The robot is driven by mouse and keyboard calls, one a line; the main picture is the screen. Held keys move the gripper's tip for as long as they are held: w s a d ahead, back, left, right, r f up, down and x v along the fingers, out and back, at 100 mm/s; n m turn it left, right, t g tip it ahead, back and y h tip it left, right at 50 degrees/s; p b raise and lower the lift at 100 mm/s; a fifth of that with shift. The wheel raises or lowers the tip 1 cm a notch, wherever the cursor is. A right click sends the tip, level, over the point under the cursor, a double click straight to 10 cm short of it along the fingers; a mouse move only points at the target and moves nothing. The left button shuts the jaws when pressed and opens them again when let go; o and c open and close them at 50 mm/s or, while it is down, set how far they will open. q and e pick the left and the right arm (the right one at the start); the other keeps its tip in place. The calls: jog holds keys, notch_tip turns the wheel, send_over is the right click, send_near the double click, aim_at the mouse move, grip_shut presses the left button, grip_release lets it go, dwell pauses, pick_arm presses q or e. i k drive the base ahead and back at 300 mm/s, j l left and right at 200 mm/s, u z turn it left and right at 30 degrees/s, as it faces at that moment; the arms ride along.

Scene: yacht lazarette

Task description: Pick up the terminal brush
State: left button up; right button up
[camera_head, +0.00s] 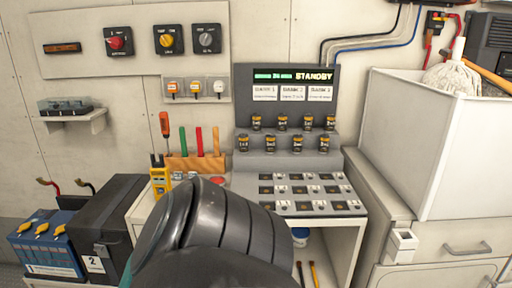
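I cannot tell for sure which object is the terminal brush. A wooden rack (190,163) on the bench holds upright tools: a screwdriver-like tool with an orange-red handle (164,124), a green handle (183,140), a red handle (199,140) and an orange handle (216,140). Two thin long-handled items, one dark-tipped (299,272) and one yellow (314,273), stand low inside the bench's open space; their lower ends are cut off. A large dark link of my arm fills the lower middle and hides part of the bench front. Neither gripper shows.
A grey console (285,85) with a STANDBY display, small cylinders and a switch panel stands on the bench. A yellow tester (159,178) is left of the rack. A white bin (400,140) with a mop is right. Batteries (47,250) stand lower left.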

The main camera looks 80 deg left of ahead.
aim_at(198, 130)
jog(key=u, duration=3)
jog(key=i+j, duration=0.1)
jog(key=j+u, duration=0.05)
jog(key=j, duration=0.05)
